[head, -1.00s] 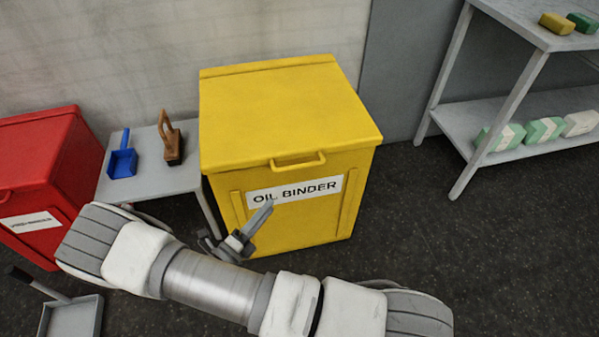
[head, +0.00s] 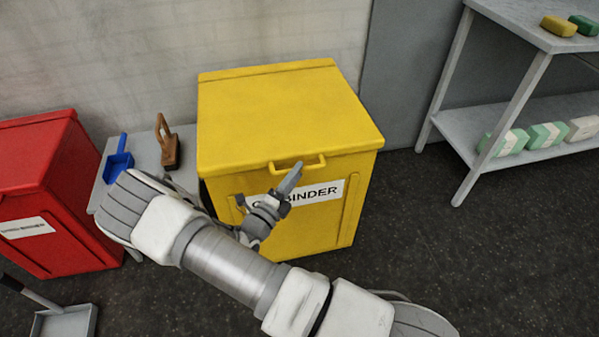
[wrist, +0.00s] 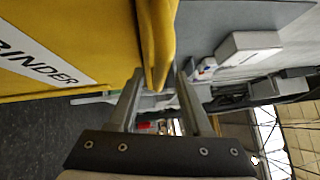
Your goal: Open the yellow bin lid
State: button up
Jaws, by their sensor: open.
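The yellow bin (head: 335,215) stands upright with its lid (head: 285,115) shut. A yellow bar handle (head: 312,168) sticks out from the lid's front edge. My gripper (head: 288,180) is just below the handle, in front of the bin's "OIL BINDER" label, and covers part of the label. In the wrist view my gripper (wrist: 158,78) is open, and a yellow part of the lid's front, apparently the handle (wrist: 155,60), reaches between its two fingers. I cannot tell whether a finger touches it.
A red bin (head: 50,190) and a small grey table (head: 145,150) with a blue dustpan (head: 119,160) and a brown brush (head: 166,145) stand to the left. A grey shelf (head: 500,105) with several packs stands to the right. Dark floor is free between bin and shelf.

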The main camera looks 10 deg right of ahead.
jog(key=shift+x, duration=1.1)
grip_shut()
dwell(0.7)
